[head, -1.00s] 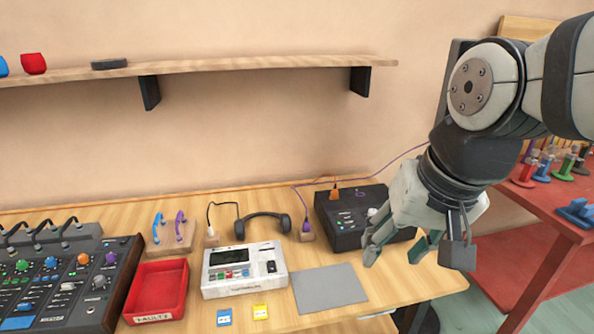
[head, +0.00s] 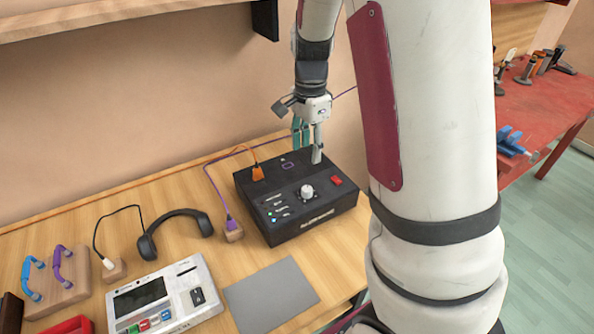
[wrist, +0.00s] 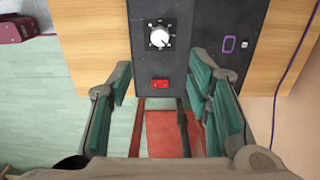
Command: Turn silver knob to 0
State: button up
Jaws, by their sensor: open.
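The silver-white knob (head: 307,191) sits on top of a black box (head: 300,234), with a dial scale around it. In the wrist view the knob (wrist: 159,38) is near the top centre, beyond the fingertips, and its scale marks are too small to read. My gripper (head: 308,150) points down over the box's back right part, behind the knob and apart from it. In the wrist view its two green-padded fingers (wrist: 160,90) are spread wide with nothing between them.
A red switch (head: 336,181) is on the box beside the knob. Headphones (head: 175,232), a white device (head: 164,298) and a grey mat (head: 271,296) lie nearby.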

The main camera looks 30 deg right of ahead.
aim_at(307, 189)
notch_tip(307, 189, down, 14)
jog(key=shift+r, duration=0.15)
dwell(0.4)
grip_shut()
